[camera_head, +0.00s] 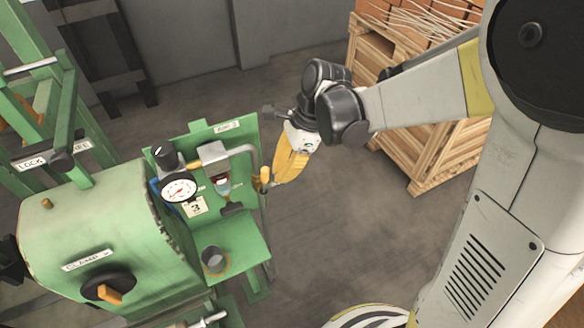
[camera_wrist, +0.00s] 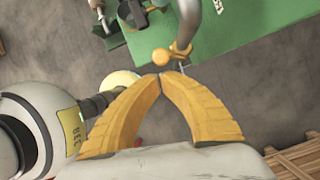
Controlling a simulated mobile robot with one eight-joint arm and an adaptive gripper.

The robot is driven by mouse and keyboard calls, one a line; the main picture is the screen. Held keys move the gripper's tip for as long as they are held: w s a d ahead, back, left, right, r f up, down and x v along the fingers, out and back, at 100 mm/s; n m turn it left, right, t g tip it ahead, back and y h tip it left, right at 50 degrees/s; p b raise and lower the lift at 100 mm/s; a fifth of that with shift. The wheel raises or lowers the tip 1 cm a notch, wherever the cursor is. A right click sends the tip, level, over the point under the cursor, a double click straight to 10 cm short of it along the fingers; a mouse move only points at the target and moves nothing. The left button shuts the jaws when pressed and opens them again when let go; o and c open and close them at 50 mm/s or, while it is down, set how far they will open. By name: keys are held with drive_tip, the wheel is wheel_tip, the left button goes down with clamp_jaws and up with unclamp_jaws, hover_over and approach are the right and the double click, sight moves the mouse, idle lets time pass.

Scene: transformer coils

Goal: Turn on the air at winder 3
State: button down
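The green winder (camera_head: 95,230) has an upright green panel carrying air fittings and a white card (camera_head: 194,206) marked 3. A round pressure gauge (camera_head: 179,189) sits under a black knob (camera_head: 165,155). A bent grey pipe (camera_head: 240,150) runs down the panel's right side to a small yellow valve handle (camera_head: 265,176). The handle also shows in the wrist view (camera_wrist: 161,57), just beyond my fingertips. My gripper (camera_head: 275,184) has yellow fingers just right of the handle. In the wrist view its fingertips (camera_wrist: 162,76) meet, with nothing visible between them. Whether they touch the handle is unclear.
A clamp knob (camera_head: 108,286) is on the winder's front, and a grey cup (camera_head: 214,260) sits on its green shelf. A green frame (camera_head: 50,110) stands at the left. A wooden crate (camera_head: 440,155) is behind my arm. Bare floor (camera_head: 340,230) lies right of the panel.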

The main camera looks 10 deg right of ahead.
drive_tip(key=shift+a, duration=0.15)
drive_tip(key=shift+s+a+r+h, duration=0.15)
drive_tip(key=shift+a+h, duration=0.1)
drive_tip(key=shift+a, duration=0.2)
drive_tip(key=shift+a+r+h, duration=0.15)
drive_tip(key=shift+a+h, duration=0.1)
drive_tip(key=shift+a, duration=0.15)
drive_tip(key=d+r+p, duration=0.1)
drive_tip(key=d+r, duration=0.6)
drive_tip(key=r, duration=0.3)
drive_tip(key=s+d+f+n+t+h+b, duration=0.1)
drive_tip(key=s+d+f+n+t+b, duration=0.3)
drive_tip(key=f+n+b, duration=0.4)
drive_tip(key=s+d+f+n+t+h+b, duration=0.2)
drive_tip(key=s+d+f+n+b, duration=0.3)
drive_tip(key=f+n+b, duration=0.4)
drive_tip(key=shift+s+f+t+b, duration=0.25)
drive_tip(key=shift+s+t+b, duration=0.25)
drive_tip(key=shift+t+b, duration=0.3)
